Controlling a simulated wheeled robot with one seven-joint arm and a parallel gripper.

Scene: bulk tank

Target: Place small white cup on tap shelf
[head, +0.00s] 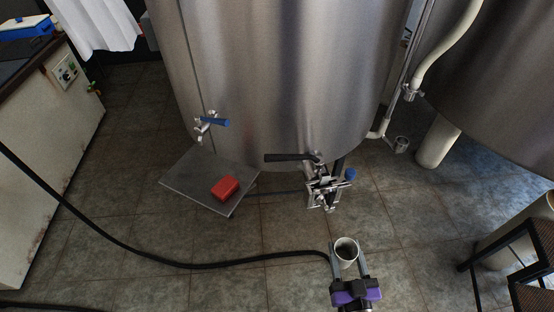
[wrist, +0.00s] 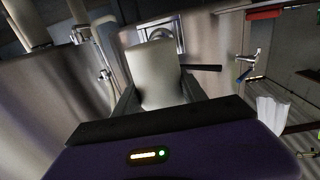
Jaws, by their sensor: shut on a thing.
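My gripper (head: 347,252) is shut on the small white cup (head: 346,243), low in the head view. The cup is held off the floor with its open mouth visible from above. In the wrist view the cup (wrist: 156,75) sits between the two fingers and fills the middle. The tap shelf, a flat grey metal plate (head: 185,180), is left of and beyond my gripper. It lies below a tap with a blue handle (head: 214,121) on the steel tank. A red box (head: 224,188) sits on the shelf's right part; its left part is bare.
A valve with a black lever (head: 290,157) juts from the tank (head: 285,70) between cup and shelf. A black hose (head: 190,265) crosses the picture and passes close to my gripper. A dark-framed stool (head: 500,255) stands at right. A white cabinet (head: 50,150) stands at left.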

